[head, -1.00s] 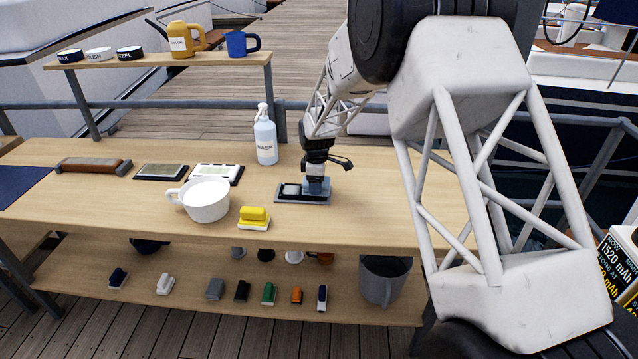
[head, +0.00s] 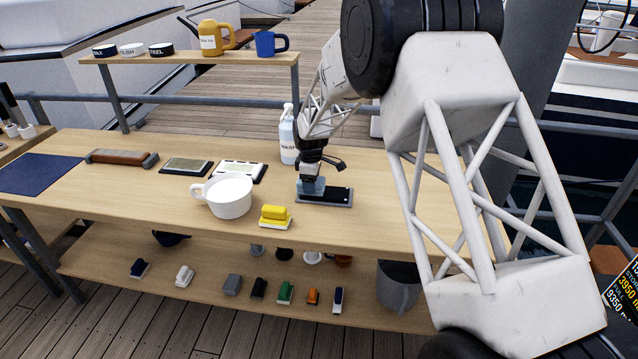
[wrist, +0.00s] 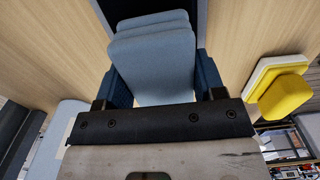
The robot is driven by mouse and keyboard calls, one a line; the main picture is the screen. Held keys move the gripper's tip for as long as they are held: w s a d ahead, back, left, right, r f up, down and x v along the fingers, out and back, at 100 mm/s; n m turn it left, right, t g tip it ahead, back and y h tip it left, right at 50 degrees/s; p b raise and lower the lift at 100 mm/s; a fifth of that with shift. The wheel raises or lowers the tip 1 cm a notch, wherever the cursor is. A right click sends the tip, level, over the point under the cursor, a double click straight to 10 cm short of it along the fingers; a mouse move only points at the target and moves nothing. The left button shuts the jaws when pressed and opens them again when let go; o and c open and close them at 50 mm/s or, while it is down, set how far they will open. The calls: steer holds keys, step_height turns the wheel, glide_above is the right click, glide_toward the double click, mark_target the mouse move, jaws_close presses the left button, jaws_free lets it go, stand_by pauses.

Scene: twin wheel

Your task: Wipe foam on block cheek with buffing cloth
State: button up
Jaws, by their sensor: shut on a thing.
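My gripper (head: 311,181) is shut on the buffing cloth (head: 311,188), a grey-blue folded pad. In the wrist view the cloth (wrist: 152,65) fills the space between two dark blue fingers. The block cheek (head: 338,196) is a flat black plate in a grey frame on the bench. The cloth is over its left end and looks to be touching it. The right part of the plate is black, with tiny light spots. No white foam shows on the uncovered part; under the cloth it is hidden.
A yellow-topped white brush (head: 275,216) and a white mug (head: 229,196) stand left of the plate. A white spray bottle (head: 288,140) stands close behind my gripper. Two flat pads (head: 186,166) lie further left. The bench (head: 400,205) is clear right of the plate.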

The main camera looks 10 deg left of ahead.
steer(key=shift+a, duration=0.9)
steer(key=shift+r, duration=4.15)
